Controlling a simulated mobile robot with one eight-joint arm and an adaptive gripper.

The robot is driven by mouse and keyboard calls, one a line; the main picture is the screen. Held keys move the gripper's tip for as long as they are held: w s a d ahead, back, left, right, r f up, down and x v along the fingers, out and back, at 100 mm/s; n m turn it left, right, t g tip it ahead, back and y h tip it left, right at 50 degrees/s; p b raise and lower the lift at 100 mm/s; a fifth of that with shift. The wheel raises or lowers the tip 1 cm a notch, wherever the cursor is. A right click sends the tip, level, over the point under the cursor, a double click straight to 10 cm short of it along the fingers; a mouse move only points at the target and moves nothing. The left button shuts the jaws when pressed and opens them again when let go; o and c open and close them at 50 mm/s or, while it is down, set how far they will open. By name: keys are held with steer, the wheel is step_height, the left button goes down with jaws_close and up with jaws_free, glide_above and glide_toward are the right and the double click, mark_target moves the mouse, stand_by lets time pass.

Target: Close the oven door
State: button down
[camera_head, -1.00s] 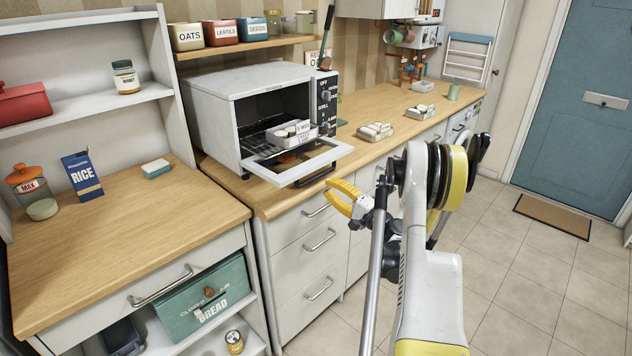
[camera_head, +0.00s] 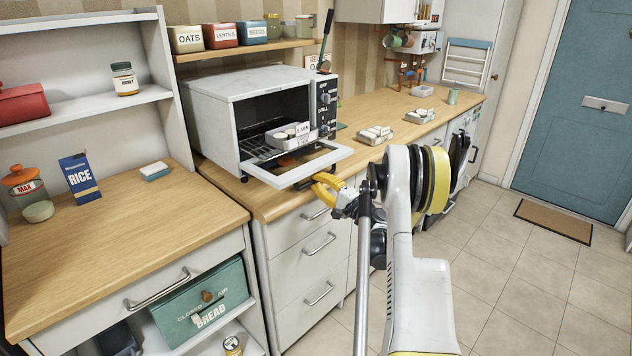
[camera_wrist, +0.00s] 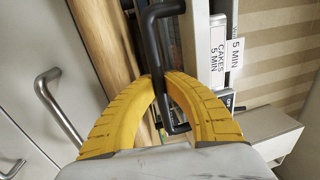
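The white countertop oven (camera_head: 255,105) stands on the wooden counter with its door (camera_head: 297,164) folded down flat and open. A box of pale items (camera_head: 290,135) sits inside on the rack near the opening. The dark door handle (camera_head: 318,180) is at the door's front edge; it also shows in the wrist view (camera_wrist: 152,45). My gripper (camera_head: 322,186) is at the handle. In the wrist view my yellow fingers (camera_wrist: 164,80) are on either side of the handle bar, with their tips close to it. Whether they press on it is not clear.
The counter (camera_head: 350,115) carries cartons of pale items (camera_head: 376,135) to the right of the oven. Drawers with metal handles (camera_head: 318,245) lie below. A lower wooden worktop (camera_head: 110,235) is at the left.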

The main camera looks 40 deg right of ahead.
mark_target(302, 124)
steer(key=shift+r, duration=0.15)
steer(key=r+g+p, duration=0.2)
steer(key=r+p, duration=0.1)
steer(key=p, duration=0.1)
steer(key=r+g+p, duration=0.2)
steer(key=r+p, duration=0.1)
steer(key=p, duration=0.1)
steer(key=shift+s+r, duration=0.2)
steer(key=r+g+p, duration=0.1)
steer(key=r+p, duration=0.1)
steer(key=w+r+g+p, duration=0.1)
steer(key=r+p, duration=0.1)
steer(key=r+g+p, duration=0.1)
steer(key=r+p, duration=0.1)
steer(key=shift+w+a, duration=0.1)
steer(key=shift+w, duration=0.15)
steer(key=w+r, duration=0.1)
steer(key=w+r+p, duration=0.1)
steer(key=r, duration=0.1)
steer(key=shift+w+r+p, duration=0.15)
steer(key=shift+p, duration=0.15)
steer(key=shift+w+r+p, duration=0.4)
steer(key=shift+w+r, duration=0.45)
steer(key=shift+r, duration=0.05)
steer(key=shift+h, duration=0.3)
